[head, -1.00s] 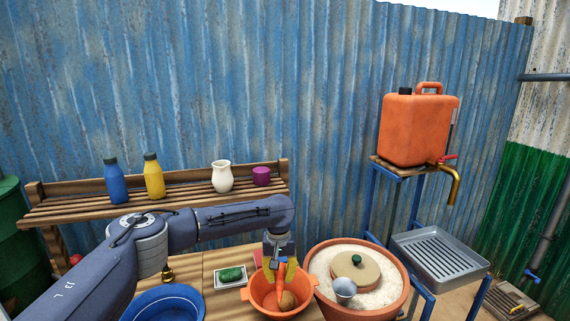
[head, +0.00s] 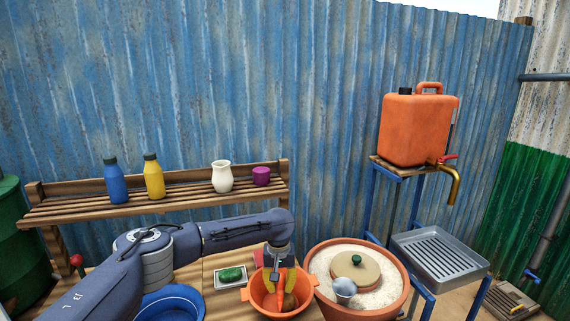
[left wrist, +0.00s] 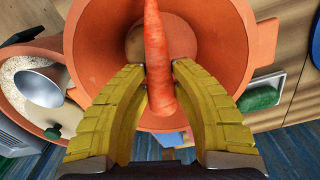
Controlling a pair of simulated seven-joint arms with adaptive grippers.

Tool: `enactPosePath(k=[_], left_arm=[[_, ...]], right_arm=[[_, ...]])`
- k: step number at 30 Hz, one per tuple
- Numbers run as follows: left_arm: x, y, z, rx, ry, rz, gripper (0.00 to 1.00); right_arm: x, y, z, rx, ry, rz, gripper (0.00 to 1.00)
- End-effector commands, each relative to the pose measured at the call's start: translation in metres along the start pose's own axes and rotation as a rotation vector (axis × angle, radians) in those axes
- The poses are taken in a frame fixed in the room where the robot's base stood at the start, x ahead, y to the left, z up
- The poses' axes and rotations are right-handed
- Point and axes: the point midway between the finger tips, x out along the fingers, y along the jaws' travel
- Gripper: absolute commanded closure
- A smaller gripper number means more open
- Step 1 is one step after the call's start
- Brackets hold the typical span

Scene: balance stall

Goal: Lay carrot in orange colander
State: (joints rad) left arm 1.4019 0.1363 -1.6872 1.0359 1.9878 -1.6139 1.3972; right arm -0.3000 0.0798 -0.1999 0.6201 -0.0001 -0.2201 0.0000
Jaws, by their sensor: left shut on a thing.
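The orange carrot (head: 280,302) is held by my left gripper (head: 279,285), whose yellow fingers are shut on it. The carrot (left wrist: 157,50) points lengthwise out from between the fingertips in the left wrist view. The gripper and carrot are inside the rim of the orange colander (head: 247,296). The colander (left wrist: 235,50) also fills the middle of the left wrist view behind the carrot. A brown round thing, like a potato (head: 291,301), lies in the colander beside the carrot. I cannot tell whether the carrot touches the colander's bottom. My right gripper is not in view.
A wide terracotta pot (head: 400,273) with white contents, a lid and a metal cup (head: 345,288) stands right of the colander. A small tray (head: 217,284) with a green thing (head: 231,273) is left, and a blue basin (head: 170,304) is front left.

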Motion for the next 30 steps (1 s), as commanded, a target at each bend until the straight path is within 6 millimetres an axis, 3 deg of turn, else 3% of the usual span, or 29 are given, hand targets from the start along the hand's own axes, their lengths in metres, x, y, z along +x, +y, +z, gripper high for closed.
enactPosePath(k=[13, 30], left_arm=[[0.018, 0.000, 0.000, 0.001, -0.001, 0.000, 1.00], [0.021, 0.000, 0.000, 0.001, -0.001, 0.000, 1.00]], right_arm=[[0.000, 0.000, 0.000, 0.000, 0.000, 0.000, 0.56], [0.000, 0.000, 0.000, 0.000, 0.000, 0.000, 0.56]])
